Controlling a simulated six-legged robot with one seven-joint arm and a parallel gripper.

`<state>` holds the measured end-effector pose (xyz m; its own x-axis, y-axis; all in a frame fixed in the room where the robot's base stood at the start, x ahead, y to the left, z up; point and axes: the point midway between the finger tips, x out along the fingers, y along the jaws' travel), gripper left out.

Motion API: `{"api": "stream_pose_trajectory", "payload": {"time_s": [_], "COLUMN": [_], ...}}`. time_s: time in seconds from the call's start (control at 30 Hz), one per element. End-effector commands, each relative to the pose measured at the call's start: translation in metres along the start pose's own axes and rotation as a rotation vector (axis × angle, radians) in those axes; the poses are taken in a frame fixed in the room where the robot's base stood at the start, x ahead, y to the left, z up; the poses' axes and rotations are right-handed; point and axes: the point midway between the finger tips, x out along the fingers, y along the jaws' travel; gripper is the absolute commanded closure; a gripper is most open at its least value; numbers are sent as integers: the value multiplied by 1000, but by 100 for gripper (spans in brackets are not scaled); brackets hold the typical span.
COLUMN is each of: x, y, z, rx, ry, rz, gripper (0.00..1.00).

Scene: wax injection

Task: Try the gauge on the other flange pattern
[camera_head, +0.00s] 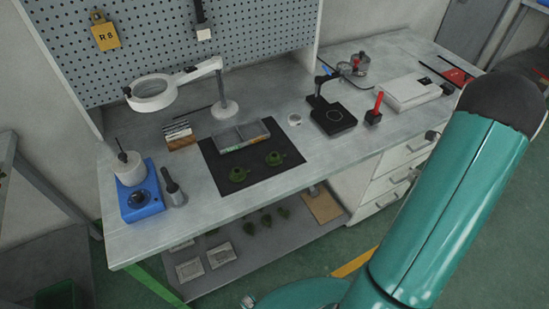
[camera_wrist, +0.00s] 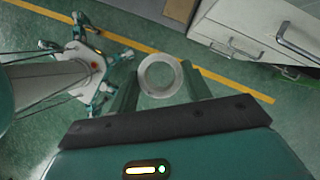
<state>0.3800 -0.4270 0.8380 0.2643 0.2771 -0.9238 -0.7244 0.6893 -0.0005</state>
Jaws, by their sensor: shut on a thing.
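Two green flange patterns lie on the dark mat (camera_head: 205,148) on the bench in the head view, a left one (camera_head: 238,174) and a right one (camera_head: 274,158). They are apart from each other. In the wrist view my gripper (camera_wrist: 160,80) is shut on a pale grey ring (camera_wrist: 160,95), which looks like the gauge. The ring's hole faces the camera and shows the green floor through it. Behind the ring are the floor and drawers, not the mat. My gripper is out of the head view, where only my teal arm shows on the right.
A grey divided tray (camera_head: 240,146) sits behind the patterns. A ring magnifier (camera_head: 152,92) stands at the back left, a blue heater-like unit (camera_head: 142,205) at the left end. A black stand (camera_head: 333,116) and a red-handled tool (camera_head: 376,107) stand right of the mat. White drawers (camera_head: 392,173) are below.

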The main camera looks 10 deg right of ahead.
Motion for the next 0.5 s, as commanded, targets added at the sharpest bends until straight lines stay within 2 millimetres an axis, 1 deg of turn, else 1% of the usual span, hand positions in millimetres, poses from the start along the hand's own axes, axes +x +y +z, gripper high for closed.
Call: {"api": "stream_pose_trajectory", "payload": {"time_s": [0.5], "x": [-18], "y": [0], "z": [8], "rx": [0], "ry": [0], "rz": [-1], "gripper": [80]}}
